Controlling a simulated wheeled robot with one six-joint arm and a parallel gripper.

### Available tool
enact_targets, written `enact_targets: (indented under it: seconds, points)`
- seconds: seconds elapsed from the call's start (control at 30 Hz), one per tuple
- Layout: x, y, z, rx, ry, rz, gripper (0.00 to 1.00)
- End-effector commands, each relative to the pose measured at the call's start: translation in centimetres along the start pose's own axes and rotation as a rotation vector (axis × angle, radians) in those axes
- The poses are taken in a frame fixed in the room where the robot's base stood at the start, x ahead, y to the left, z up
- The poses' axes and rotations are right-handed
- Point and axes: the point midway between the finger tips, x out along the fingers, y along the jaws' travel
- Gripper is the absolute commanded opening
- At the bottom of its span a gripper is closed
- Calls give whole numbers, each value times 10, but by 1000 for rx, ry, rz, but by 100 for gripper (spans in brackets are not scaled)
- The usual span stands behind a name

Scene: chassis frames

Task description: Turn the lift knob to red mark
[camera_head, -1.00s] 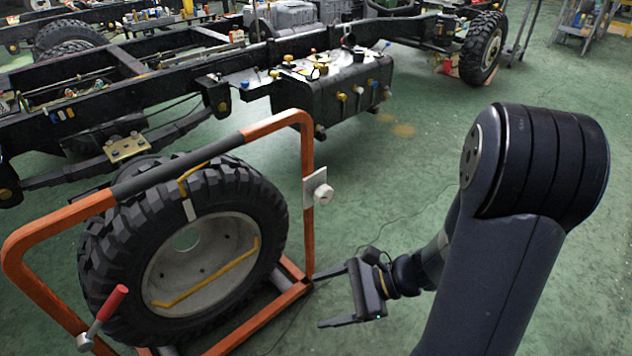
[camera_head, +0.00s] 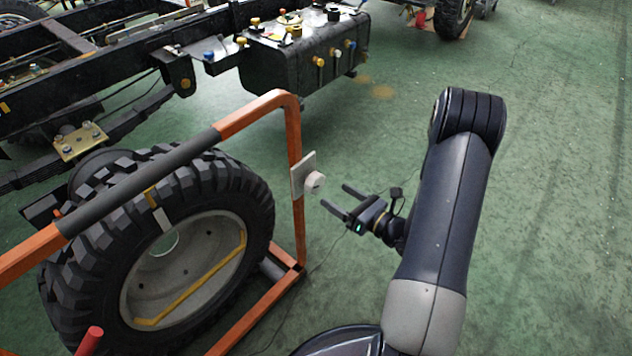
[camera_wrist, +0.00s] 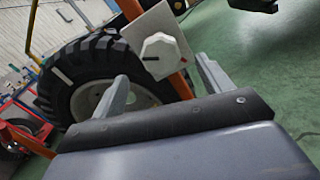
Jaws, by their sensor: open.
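The lift knob (camera_head: 313,183) is a white dial on a pale plate (camera_head: 299,174), fixed to the upright of an orange frame. In the wrist view the knob (camera_wrist: 160,53) is a ridged white dial on its white plate, ahead of and between my fingers. My gripper (camera_head: 334,199) is open and empty, just right of the knob and pointing toward it, apart from it. Its two fingers also show in the wrist view (camera_wrist: 164,82). A small dark reddish spot shows on the plate beside the knob in the wrist view; I cannot tell exactly what it is.
The orange frame (camera_head: 294,130) surrounds a large tyre (camera_head: 255,190) left of the knob. A red handle (camera_head: 89,341) stands at the lower left. A black truck chassis with a box-shaped tank (camera_head: 290,68) lies behind. Green floor to the right is clear.

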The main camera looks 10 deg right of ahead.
Motion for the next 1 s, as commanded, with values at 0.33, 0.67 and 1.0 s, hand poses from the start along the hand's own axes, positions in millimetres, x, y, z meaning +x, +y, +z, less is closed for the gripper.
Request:
enact_targets:
  seconds: [0.33, 0.67, 1.0]
  points:
    - [59, 1, -2, -2, 1, 5, 75]
    - [80, 1, 0, -1, 1, 2, 75]
    - [80, 1, 0, -1, 1, 2, 65]
